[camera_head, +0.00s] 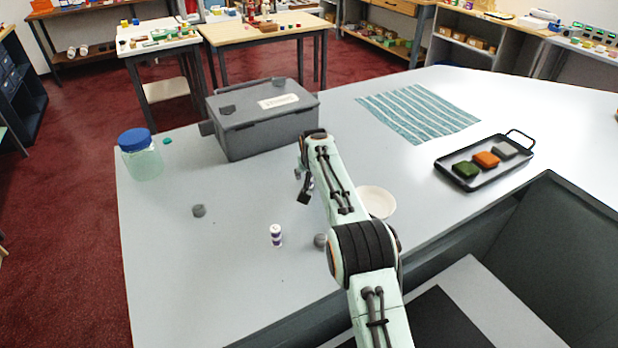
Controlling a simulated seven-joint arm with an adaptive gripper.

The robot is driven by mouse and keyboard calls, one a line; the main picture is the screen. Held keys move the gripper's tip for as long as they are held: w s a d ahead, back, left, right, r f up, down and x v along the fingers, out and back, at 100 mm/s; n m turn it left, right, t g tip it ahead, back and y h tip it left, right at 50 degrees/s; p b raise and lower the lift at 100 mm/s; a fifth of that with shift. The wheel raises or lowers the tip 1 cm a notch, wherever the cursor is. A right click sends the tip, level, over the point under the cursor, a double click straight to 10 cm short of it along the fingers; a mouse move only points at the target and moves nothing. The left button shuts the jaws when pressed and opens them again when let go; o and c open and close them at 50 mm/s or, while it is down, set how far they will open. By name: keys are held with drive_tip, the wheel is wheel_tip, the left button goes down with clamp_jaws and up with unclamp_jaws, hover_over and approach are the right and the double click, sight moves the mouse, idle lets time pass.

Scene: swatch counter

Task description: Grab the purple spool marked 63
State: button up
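A small spool with white ends and a purple band (276,236) stands upright on the pale counter (230,285). Its marking is too small to read. My gripper (304,188) is above the counter, beyond the spool and a little to its right, apart from it. My own arm hides part of the gripper, and the gap between its fingers is not clear. I see nothing held in it.
Grey round objects lie left (199,210) and right (320,240) of the spool. A white bowl (380,202) is partly behind my arm. A grey lidded box (262,130), blue-lidded jar (141,160), striped cloth (417,112) and black tray (484,178) stand farther off.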

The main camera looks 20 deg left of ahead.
drive_tip(key=c, duration=0.4)
drive_tip(key=shift+r, duration=0.15)
